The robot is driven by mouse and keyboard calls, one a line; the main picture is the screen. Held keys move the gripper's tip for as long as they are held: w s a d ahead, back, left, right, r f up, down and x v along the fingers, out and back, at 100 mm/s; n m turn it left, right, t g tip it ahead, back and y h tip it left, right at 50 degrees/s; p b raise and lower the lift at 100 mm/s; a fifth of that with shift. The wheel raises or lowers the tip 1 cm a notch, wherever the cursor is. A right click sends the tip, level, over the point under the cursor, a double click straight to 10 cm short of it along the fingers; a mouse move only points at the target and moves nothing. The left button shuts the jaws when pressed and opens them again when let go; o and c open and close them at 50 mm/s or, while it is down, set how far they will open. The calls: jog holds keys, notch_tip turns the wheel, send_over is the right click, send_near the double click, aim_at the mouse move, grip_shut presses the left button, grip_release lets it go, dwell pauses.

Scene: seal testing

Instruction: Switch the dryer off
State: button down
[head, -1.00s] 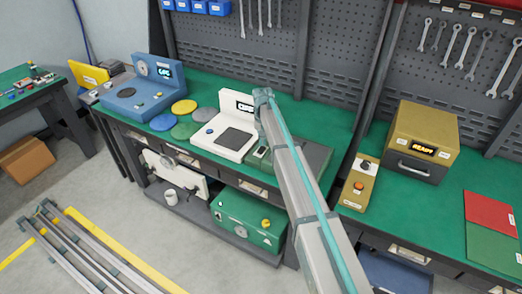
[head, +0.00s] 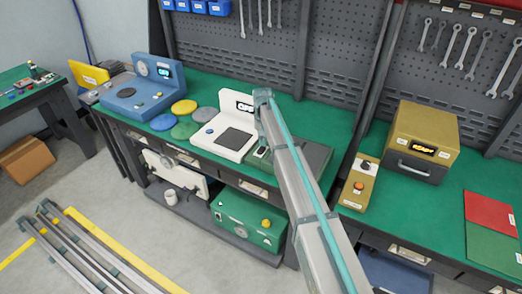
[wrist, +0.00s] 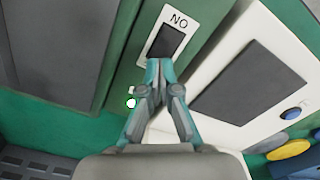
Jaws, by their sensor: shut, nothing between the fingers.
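My gripper (wrist: 154,85) is shut and empty in the wrist view. Its fingertips are at the lower edge of a dark rocker switch (wrist: 166,41) in a white plate; I cannot tell whether they touch it. The plate's label reads "NO" as seen, or "ON" upside down. In the head view my arm partly hides this device (head: 314,156). A yellow box (head: 424,130) with a handle and lit display stands right of my arm. No readable label tells which device is the dryer.
A white device (head: 226,135) with a dark plate stands just left of the green one. A blue device (head: 140,92) and several coloured discs (head: 184,107) are further left. A yellow control box (head: 358,184) with an orange button stands right of my arm.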

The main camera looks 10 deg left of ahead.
aim_at(262, 147)
jog(key=shift+f+b, duration=0.45)
jog(key=shift+f, duration=0.8)
dwell(0.6)
jog(key=shift+r, duration=0.15)
jog(key=shift+r+p, duration=1.45)
jog(key=shift+r, duration=1.95)
